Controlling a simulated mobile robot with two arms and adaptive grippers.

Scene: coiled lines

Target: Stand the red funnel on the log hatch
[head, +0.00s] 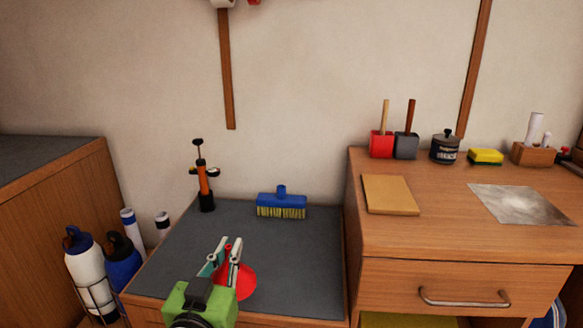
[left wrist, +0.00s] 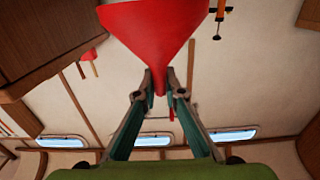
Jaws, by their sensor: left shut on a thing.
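The red funnel (head: 246,284) is at the front of the grey-topped cabinet, wide mouth down and spout up. My left gripper (head: 228,252) is shut on its spout. The left wrist view shows the funnel (left wrist: 155,28) with its narrow spout between the fingertips (left wrist: 158,82). I cannot tell whether the funnel's rim touches the grey top or hangs above it. Nothing is labelled as the log hatch; a flat tan panel (head: 389,194) lies on the wooden cabinet at the right, but I cannot tell whether it is the hatch. My right gripper is not in view.
On the grey top (head: 300,250) stand a blue brush (head: 281,205) and an orange-and-black pump (head: 205,185). The higher wooden cabinet (head: 450,240) holds a shiny sheet (head: 520,203), a dark jar (head: 445,149) and a yellow sponge (head: 485,156). Bottles (head: 84,258) stand at the left.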

